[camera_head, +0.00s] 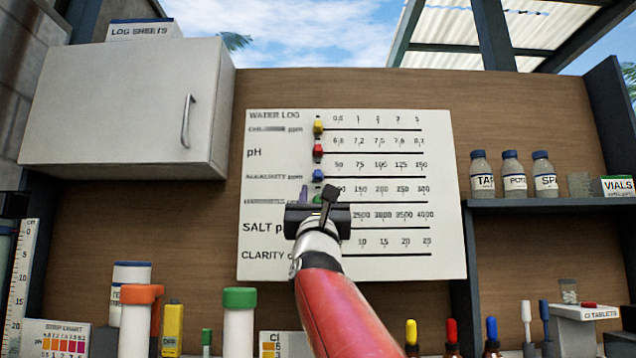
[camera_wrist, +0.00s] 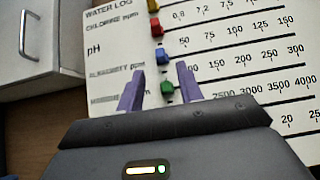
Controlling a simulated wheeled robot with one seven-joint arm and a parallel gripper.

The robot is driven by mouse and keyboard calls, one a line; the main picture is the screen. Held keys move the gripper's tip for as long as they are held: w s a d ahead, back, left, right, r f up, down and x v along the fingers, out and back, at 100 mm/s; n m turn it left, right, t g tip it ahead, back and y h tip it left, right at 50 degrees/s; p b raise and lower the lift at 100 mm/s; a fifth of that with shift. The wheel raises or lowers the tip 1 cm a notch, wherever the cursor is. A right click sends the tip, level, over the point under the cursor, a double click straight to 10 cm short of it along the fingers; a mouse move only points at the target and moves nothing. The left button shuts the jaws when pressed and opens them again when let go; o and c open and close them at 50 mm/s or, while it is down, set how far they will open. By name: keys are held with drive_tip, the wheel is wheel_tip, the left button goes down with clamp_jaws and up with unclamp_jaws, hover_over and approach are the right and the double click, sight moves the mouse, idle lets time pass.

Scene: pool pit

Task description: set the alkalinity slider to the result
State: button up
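The white water log board (camera_head: 440,262) has several slider rows. The alkalinity slider is a blue knob (camera_head: 318,175) at the left end of its line, left of the 50 mark; it also shows in the wrist view (camera_wrist: 163,57). A green knob (camera_head: 317,200) sits one row below, partly hidden by my gripper in the head view. My gripper (camera_head: 317,192) is in front of the board. In the wrist view its two purple fingers (camera_wrist: 160,70) are spread, with the green knob (camera_wrist: 167,88) showing between them and the blue knob just beyond their tips. Contact cannot be told.
Yellow (camera_head: 318,126) and red (camera_head: 318,150) knobs sit on the rows above. A grey cabinet (camera_head: 125,105) with a handle hangs at left. Bottles stand on a right shelf (camera_head: 550,203). Tubes, droppers and a strip chart (camera_head: 58,338) line the bottom. The board's right side is clear.

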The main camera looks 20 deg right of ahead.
sight(318, 173)
drive_tip(key=p+x, duration=0.5)
drive_tip(key=x, duration=0.2)
drive_tip(key=shift+w+r, duration=0.1)
drive_tip(key=shift+r, duration=0.15)
clamp_jaws()
